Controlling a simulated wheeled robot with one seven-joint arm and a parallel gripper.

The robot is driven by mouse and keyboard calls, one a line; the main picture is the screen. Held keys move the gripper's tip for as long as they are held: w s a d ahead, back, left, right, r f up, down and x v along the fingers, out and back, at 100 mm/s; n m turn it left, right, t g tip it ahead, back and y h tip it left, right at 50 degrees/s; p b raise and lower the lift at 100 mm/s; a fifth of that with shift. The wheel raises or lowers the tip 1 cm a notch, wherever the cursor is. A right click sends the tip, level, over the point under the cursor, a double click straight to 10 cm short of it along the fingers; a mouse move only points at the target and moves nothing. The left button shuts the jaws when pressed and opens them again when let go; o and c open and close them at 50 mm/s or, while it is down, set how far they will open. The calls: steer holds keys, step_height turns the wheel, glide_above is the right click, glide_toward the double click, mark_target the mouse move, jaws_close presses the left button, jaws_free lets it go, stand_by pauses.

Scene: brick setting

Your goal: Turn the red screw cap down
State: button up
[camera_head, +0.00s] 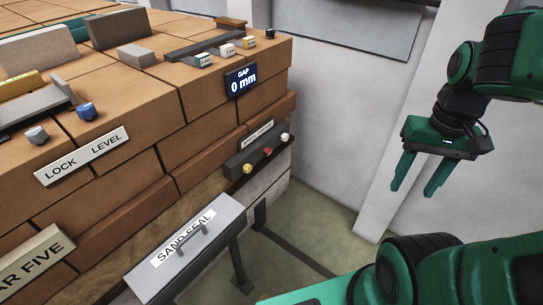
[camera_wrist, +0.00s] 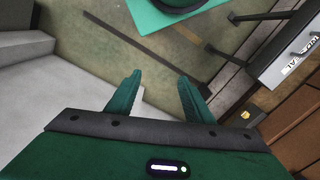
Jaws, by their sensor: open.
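The small red screw cap (camera_head: 267,151) sits in the middle of a row on a dark ledge low on the brick structure, in the head view. A yellow cap (camera_head: 247,169) is to its left and a white cap (camera_head: 284,137) to its right. My gripper (camera_head: 413,190) is open and empty, its fingers pointing down, well to the right of the caps and apart from the bricks. In the wrist view my gripper (camera_wrist: 159,76) has only floor between its fingers. I cannot make out the red cap there.
A grey box lid marked SAND SEAL (camera_head: 205,220) with a handle stands below the caps. A sign reading GAP 0 mm (camera_head: 240,80) is above them. Blocks and small cubes lie on the brick top (camera_head: 150,85). Open space lies between my gripper and the bricks.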

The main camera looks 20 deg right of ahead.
steer(key=w+f+n, duration=0.3)
steer(key=w, duration=0.3)
steer(key=n+t+y, duration=0.7)
steer(key=t+y, duration=0.3)
steer(key=t, duration=0.5)
glide_toward(270, 153)
steer(key=x, duration=0.8)
steer(key=shift+w, duration=0.1)
